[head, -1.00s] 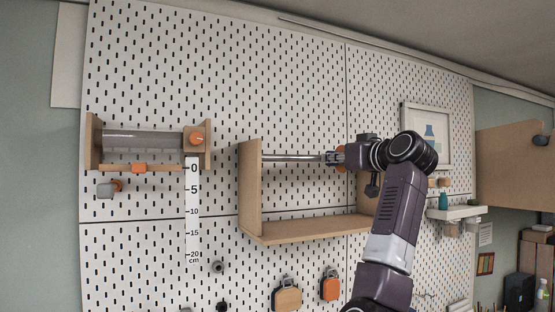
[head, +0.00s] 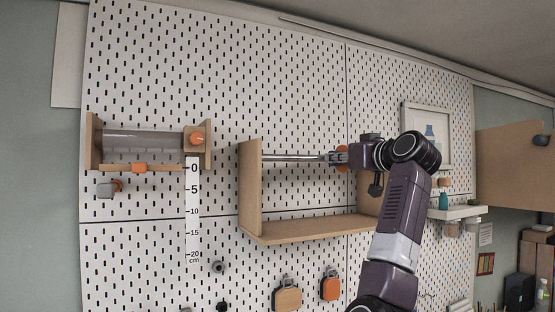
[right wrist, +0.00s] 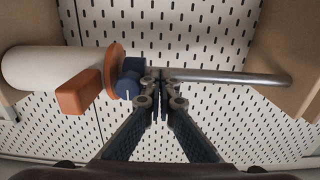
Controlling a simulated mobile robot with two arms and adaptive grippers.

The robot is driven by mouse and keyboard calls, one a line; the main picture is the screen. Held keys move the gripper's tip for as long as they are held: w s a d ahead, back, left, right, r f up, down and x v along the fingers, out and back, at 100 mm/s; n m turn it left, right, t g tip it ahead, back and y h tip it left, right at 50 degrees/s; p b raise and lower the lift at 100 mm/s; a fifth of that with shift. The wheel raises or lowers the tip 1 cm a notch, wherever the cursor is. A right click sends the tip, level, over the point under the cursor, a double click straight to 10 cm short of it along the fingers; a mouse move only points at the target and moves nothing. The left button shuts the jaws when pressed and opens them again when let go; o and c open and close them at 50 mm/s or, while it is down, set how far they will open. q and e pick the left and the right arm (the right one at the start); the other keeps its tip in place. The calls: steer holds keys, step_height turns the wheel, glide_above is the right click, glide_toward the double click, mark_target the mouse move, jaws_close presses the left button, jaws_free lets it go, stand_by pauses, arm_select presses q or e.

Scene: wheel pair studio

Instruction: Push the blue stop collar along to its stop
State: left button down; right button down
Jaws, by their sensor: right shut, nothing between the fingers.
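The blue stop collar (right wrist: 131,80) sits on a metal rod (right wrist: 230,77) in the right wrist view, close beside an orange disc (right wrist: 114,66). I cannot tell whether a small gap is left between them. My right gripper (right wrist: 163,100) is shut and empty at the rod, right beside the collar on the side away from the disc; contact is unclear. In the head view my right gripper (head: 338,157) is at the right part of the rod (head: 290,158) and hides the collar. My left gripper is not in view.
A wooden frame (head: 250,190) carries the rod on a white pegboard. A white cylinder (right wrist: 45,68) and an orange block (right wrist: 78,92) lie beyond the disc. A second wooden holder (head: 95,140) with a clear tube and a centimetre scale (head: 193,215) are at left.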

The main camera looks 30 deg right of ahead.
steer(key=shift+a, duration=0.1)
steer(key=shift+a+b, duration=0.35)
steer(key=shift+a, duration=0.25)
steer(key=shift+s+f+b, duration=0.1)
steer(key=shift+s+b, duration=0.15)
steer(key=shift+b, duration=0.05)
steer(key=s+b, duration=0.4)
steer(key=s, duration=0.3)
steer(key=shift+s+a, duration=0.25)
